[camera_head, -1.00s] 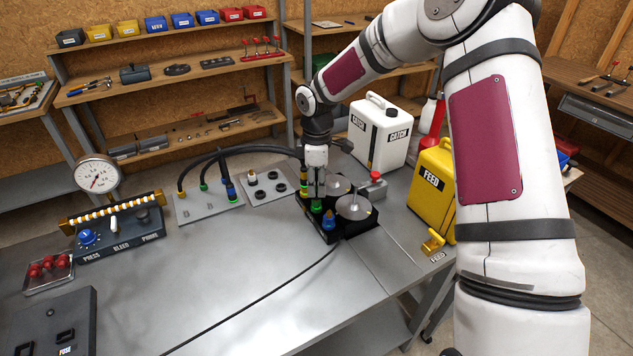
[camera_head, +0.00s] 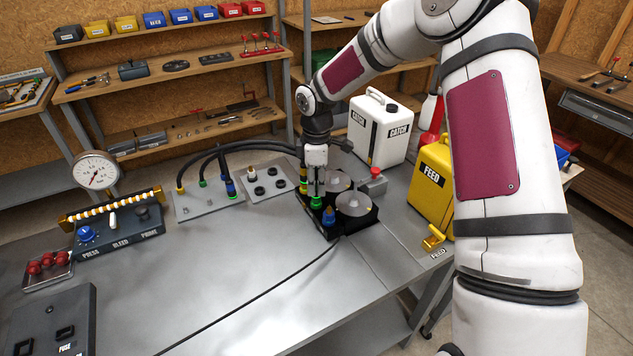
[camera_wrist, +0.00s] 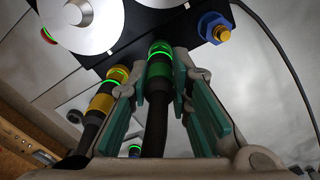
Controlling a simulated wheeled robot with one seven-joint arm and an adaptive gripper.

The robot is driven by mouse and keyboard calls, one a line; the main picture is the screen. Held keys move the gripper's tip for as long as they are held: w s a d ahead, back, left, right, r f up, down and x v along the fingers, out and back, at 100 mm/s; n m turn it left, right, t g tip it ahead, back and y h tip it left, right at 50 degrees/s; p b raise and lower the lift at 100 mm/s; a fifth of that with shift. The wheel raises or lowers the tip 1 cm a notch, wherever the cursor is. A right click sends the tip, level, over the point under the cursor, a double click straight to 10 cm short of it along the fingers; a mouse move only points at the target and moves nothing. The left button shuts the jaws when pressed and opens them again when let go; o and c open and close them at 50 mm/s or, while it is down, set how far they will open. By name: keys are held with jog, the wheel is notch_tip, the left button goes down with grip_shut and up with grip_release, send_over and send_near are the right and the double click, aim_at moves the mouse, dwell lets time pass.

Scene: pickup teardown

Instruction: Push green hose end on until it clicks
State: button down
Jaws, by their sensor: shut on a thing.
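The green hose end (camera_wrist: 159,68) is between the teal finger pads of my gripper (camera_wrist: 163,92) in the wrist view, with its black hose running back between the fingers. Its far end meets the black block (camera_wrist: 180,20); how deep it sits cannot be told. A bright green ring shows around it. In the head view my gripper (camera_head: 316,190) points down at the near left edge of the block, the green hose end (camera_head: 316,203) just under it. A yellow hose end (camera_wrist: 103,98), also with a bright green ring, sits beside it on the block.
A blue fitting with a brass tip (camera_wrist: 214,28) is on the block's other side. Two silver discs (camera_head: 353,203) top the block. A plate with hose ends (camera_head: 207,200) lies to the left. The yellow FEED can (camera_head: 430,190) stands right. The front bench is mostly clear.

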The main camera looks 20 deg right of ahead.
dwell(0.3)
jog(key=c, duration=1.4)
grip_release()
jog(key=s+r+m+t+h, duration=0.1)
jog(key=s+r, duration=0.2)
jog(key=r, duration=0.6)
jog(key=s+r+m, duration=0.1)
jog(key=s+r, duration=0.2)
jog(key=r, duration=0.7)
jog(key=s+r+m+t, duration=0.2)
jog(key=s+r+m, duration=0.2)
jog(key=s, duration=0.9)
jog(key=s+r+m+t+y, duration=0.1)
jog(key=s+r+m, duration=0.3)
jog(key=s+m, duration=0.4)
jog(key=s+t, duration=0.1)
jog(key=s, duration=0.5)
jog(key=shift+t, duration=0.3)
